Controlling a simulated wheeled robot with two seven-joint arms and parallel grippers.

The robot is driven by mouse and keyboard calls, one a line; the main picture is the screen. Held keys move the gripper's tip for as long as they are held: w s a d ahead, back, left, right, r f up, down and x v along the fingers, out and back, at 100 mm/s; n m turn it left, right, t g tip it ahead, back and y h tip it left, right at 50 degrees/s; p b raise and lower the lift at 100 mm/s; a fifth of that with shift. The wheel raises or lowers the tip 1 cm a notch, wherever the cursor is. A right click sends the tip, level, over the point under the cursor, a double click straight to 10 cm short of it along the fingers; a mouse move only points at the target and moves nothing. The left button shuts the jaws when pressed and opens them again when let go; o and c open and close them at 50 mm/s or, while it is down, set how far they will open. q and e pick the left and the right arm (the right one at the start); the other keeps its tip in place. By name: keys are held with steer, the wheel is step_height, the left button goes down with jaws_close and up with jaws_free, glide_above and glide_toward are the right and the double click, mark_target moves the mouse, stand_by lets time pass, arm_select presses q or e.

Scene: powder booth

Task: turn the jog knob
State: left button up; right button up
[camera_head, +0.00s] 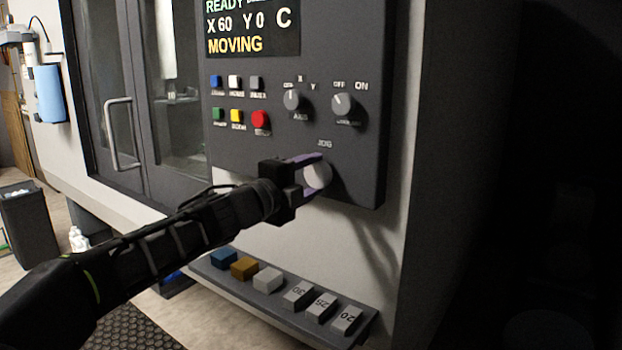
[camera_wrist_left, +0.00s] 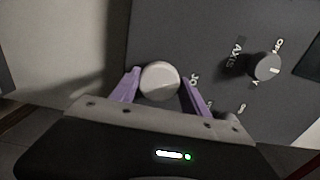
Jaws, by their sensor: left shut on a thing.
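The jog knob (camera_head: 317,176) is a round pale grey knob low on the dark control panel, below the label JOG. My left gripper (camera_head: 308,178) reaches it from the lower left, with its purple fingers on either side of it. In the left wrist view the jog knob (camera_wrist_left: 159,80) sits between the two purple fingers of my left gripper (camera_wrist_left: 160,88), which is shut on it. The screen (camera_head: 250,28) reads READY, X 60, Y 0, C and MOVING. My right gripper is in neither view.
Above the jog knob are the axis knob (camera_head: 293,100), an OFF/ON knob (camera_head: 343,104), a red button (camera_head: 260,120) and several other coloured buttons. A shelf (camera_head: 212,272) with coloured and numbered blocks juts out below. A door handle (camera_head: 110,135) stands out at left.

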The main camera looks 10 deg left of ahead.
arm_select(q)
steer(key=shift+m, duration=1)
steer(key=o, duration=1.4)
steer(key=shift+c, duration=0.2)
steer(key=shift+s, duration=0.1)
steer(key=v, duration=0.7)
steer(key=shift+s, duration=0.3)
steer(key=shift+a, duration=0.1)
